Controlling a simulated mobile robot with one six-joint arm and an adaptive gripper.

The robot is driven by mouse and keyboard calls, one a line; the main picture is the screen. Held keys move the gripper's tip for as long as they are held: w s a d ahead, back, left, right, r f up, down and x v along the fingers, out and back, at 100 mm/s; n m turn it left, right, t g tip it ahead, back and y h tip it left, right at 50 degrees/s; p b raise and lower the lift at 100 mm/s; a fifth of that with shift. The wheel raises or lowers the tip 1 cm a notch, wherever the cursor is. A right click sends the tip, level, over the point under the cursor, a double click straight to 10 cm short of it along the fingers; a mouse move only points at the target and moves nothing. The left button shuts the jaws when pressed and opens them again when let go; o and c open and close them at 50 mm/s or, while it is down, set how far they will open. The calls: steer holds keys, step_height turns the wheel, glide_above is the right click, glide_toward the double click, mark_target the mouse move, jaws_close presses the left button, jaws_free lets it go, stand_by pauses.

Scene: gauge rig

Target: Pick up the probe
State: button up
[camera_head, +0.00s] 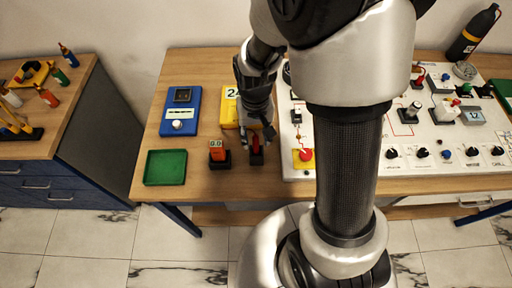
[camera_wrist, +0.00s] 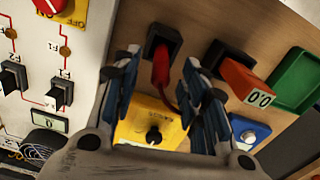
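A red probe (camera_wrist: 161,68) sits in a black holder (camera_wrist: 165,38) on the wooden bench, and a red lead runs from it toward a yellow meter (camera_wrist: 150,122). In the head view the probe (camera_head: 257,146) is partly hidden by my gripper (camera_head: 259,136). In the wrist view my gripper (camera_wrist: 161,66) is open, with the probe showing between its two fingers. A gap shows on each side, and I see no contact. The depth of the fingertips relative to the probe is hard to tell.
An orange device (camera_head: 217,150) with a display stands in its own black holder just left of the probe. A green tray (camera_head: 166,167) and a blue meter (camera_head: 181,111) are farther left. A white panel (camera_head: 410,165) with switches is close on the right.

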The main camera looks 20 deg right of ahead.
mark_target(256, 148)
step_height(256, 148, down, 3)
steer(key=shift+r+b, duration=0.2)
steer(key=shift+b, duration=0.1)
steer(key=shift+c, duration=0.2)
jaws_close()
